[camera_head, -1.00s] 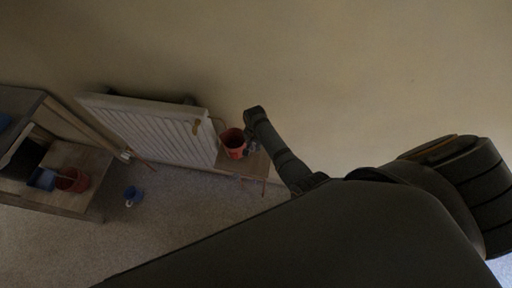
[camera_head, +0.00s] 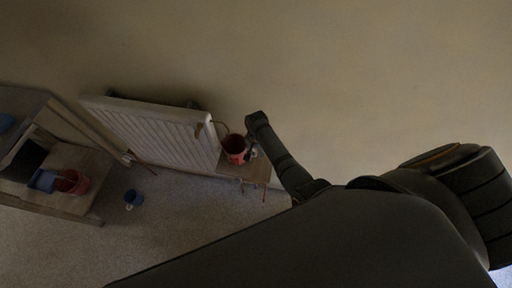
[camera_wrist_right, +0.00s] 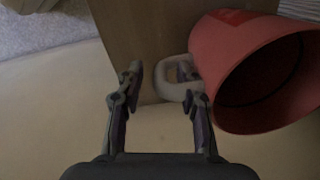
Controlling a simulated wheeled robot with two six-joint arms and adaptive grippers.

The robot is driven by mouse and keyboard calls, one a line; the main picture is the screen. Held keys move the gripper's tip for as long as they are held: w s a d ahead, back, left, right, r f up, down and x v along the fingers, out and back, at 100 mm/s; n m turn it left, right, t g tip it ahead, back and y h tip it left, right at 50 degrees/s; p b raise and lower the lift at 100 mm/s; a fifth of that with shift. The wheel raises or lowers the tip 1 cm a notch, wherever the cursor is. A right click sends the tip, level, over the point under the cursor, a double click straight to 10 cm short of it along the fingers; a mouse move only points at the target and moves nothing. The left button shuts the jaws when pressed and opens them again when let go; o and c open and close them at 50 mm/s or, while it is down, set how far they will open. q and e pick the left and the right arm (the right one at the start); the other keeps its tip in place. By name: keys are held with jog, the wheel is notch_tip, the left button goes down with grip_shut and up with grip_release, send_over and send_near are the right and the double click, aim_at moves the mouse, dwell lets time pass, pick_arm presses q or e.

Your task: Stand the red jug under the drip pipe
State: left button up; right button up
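The red jug (camera_head: 236,150) stands on a small wooden stand at the right end of the radiator. In the right wrist view the jug (camera_wrist_right: 238,58) shows its wide dark mouth and a pale handle (camera_wrist_right: 172,92). A thin bent pipe (camera_head: 221,123) shows by the radiator's end, just above and left of the jug. My right gripper (camera_wrist_right: 163,92) is open, with its fingers on either side of the handle; the right finger overlaps it in view. I cannot tell whether they touch. In the head view this gripper (camera_head: 252,153) is small, beside the jug. My left gripper is not in view.
The white radiator (camera_head: 155,130) is on the wall left of the wooden stand (camera_head: 245,172). A wooden bench (camera_head: 85,205) at the far left holds a blue container (camera_head: 43,180) and another red container (camera_head: 78,183). A blue cup (camera_head: 134,198) is on the carpet.

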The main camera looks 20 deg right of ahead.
notch_tip(320, 180, up, 12)
dwell(0.3)
jog(key=shift+d, duration=0.1)
jog(key=shift+f, duration=0.1)
